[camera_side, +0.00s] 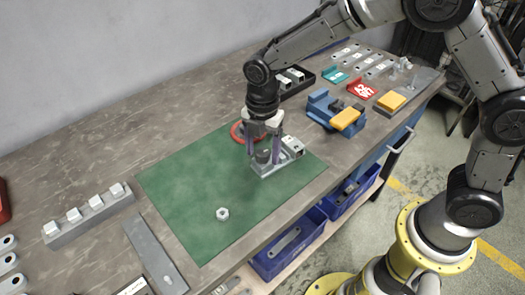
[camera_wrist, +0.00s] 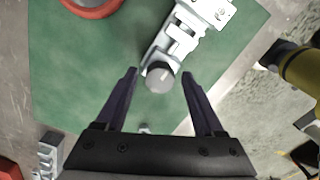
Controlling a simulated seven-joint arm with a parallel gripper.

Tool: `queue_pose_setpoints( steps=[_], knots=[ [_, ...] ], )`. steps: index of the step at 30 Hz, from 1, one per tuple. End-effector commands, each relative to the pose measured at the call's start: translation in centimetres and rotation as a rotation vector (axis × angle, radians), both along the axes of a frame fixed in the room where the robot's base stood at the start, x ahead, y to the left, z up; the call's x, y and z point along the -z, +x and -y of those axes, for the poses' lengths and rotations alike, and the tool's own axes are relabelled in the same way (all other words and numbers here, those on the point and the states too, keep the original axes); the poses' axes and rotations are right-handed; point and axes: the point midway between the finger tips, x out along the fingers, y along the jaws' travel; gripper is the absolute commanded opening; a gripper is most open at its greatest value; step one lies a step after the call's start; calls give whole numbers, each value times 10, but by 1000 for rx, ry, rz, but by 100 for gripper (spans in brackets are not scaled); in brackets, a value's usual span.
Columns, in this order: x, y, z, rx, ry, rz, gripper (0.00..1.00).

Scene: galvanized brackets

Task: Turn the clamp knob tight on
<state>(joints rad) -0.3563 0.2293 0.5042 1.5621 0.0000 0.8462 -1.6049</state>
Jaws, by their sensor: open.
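A light metal clamp fixture (camera_side: 270,170) sits on the green mat (camera_side: 185,190), below my gripper. It also shows in the wrist view (camera_wrist: 178,42), running up to the right. Its round grey clamp knob (camera_wrist: 160,79) with a dark collar is at the near end; in the side view the knob (camera_side: 263,156) is partly hidden by my fingers. My gripper (camera_wrist: 159,73) is open, with one dark finger on each side of the knob. A visible gap lies between each fingertip and the knob in the wrist view. Finger height against the knob is hard to judge.
A blue vise with yellow parts (camera_side: 335,112) stands to the right. A rail with several blocks (camera_side: 90,216) is at left. The mat's left part is mostly clear.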

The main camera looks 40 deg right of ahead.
Motion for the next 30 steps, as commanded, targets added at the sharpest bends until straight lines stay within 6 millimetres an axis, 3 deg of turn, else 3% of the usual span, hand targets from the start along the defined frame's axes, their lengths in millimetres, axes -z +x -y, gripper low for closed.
queue_pose_setpoints(
  steps=[30],
  knots=[
    [0, 0, 0, 952, 0, 0, 70]
  ],
)
